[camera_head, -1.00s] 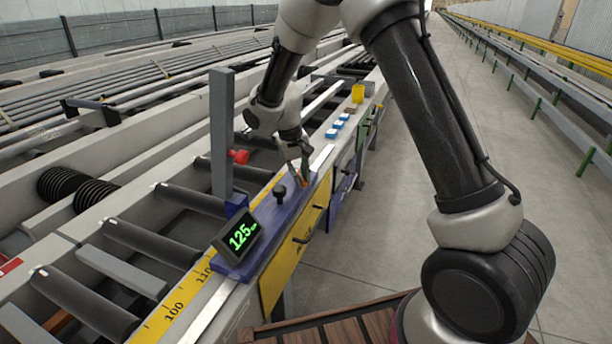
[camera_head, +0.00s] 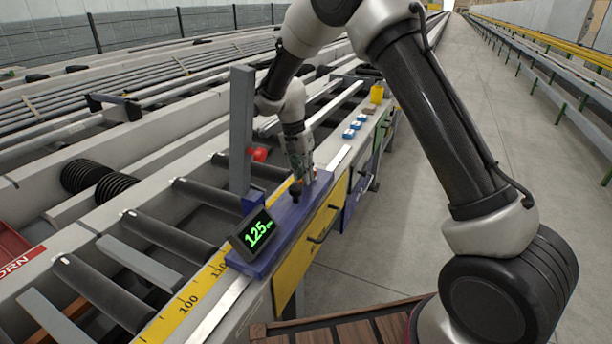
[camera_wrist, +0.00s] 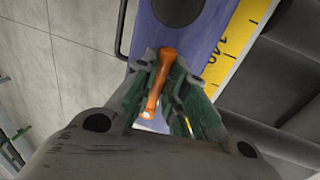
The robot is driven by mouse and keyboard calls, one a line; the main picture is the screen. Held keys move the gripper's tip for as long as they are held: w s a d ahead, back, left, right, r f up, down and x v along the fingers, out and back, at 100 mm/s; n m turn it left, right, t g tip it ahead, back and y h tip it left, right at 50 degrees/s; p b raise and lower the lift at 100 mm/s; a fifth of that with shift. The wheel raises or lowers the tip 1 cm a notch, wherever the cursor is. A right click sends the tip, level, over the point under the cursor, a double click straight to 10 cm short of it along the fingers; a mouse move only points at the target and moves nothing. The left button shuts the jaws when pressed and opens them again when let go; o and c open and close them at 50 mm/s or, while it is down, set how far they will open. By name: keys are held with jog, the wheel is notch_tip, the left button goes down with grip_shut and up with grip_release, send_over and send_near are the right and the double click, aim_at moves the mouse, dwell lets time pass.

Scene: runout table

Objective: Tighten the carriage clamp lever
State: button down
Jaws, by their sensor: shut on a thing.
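The clamp lever (camera_wrist: 160,82) is an orange bar with a rounded end. In the wrist view it lies slightly slanted between the green-padded fingers of my gripper (camera_wrist: 168,88), which is shut on it. In the head view my gripper (camera_head: 302,177) reaches down to the far part of the blue carriage (camera_head: 278,228) and hides most of the lever. The carriage sits along the yellow scale rail. A black round knob (camera_head: 296,193) stands on it, just nearer than my gripper. The tilted display (camera_head: 254,235) at its near end reads 125.
A grey upright post (camera_head: 241,130) and a red knob (camera_head: 259,154) stand left of my gripper. Rollers (camera_head: 150,242) lie left. The floor at the right is open.

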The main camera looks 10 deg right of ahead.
jog(key=shift+w+a+r, duration=0.1)
jog(key=shift+w+a, duration=0.05)
dwell(0.3)
jog(key=c, duration=1.5)
grip_release()
jog(key=shift+o, duration=0.2)
notch_tip(320, 180, up, 12)
jog(key=w+a, duration=0.1)
jog(key=shift+w+a, duration=0.2)
jog(key=shift+a, duration=0.2)
jog(key=shift+f, duration=0.2)
